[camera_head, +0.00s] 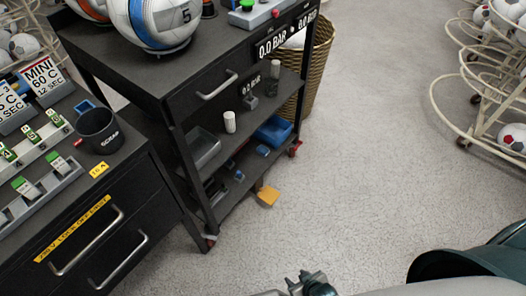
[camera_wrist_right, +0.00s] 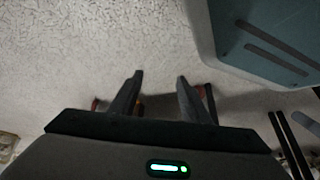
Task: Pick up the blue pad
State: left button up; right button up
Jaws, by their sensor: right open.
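No single blue pad stands out for certain. Small flat blue pieces lie on the cart's lower shelves, one (camera_head: 262,150) under the blue bin and one (camera_head: 239,175) further left and lower. My right gripper (camera_head: 310,284) is at the bottom edge of the head view, over the floor and well apart from the cart. In the right wrist view its two dark fingers (camera_wrist_right: 160,78) are spread, with only floor visible between the tips. No blue pad shows in that view. My left gripper is out of view.
The black cart (camera_head: 160,70) carries balls on top and a blue bin (camera_head: 272,130) on a shelf. An orange pad (camera_head: 268,197) lies on the floor beside it. A wicker basket (camera_head: 318,65) stands behind; ball racks (camera_head: 490,110) stand at right. The middle floor is clear.

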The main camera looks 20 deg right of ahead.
aim_at(264, 151)
jog(key=i+l, duration=0.15)
jog(key=l, duration=0.2)
jog(key=i+l, duration=0.2)
jog(key=l, duration=0.2)
jog(key=i+l, duration=0.15)
jog(key=l, duration=0.2)
jog(key=i+l, duration=0.15)
jog(key=l, duration=0.2)
jog(key=u, duration=0.05)
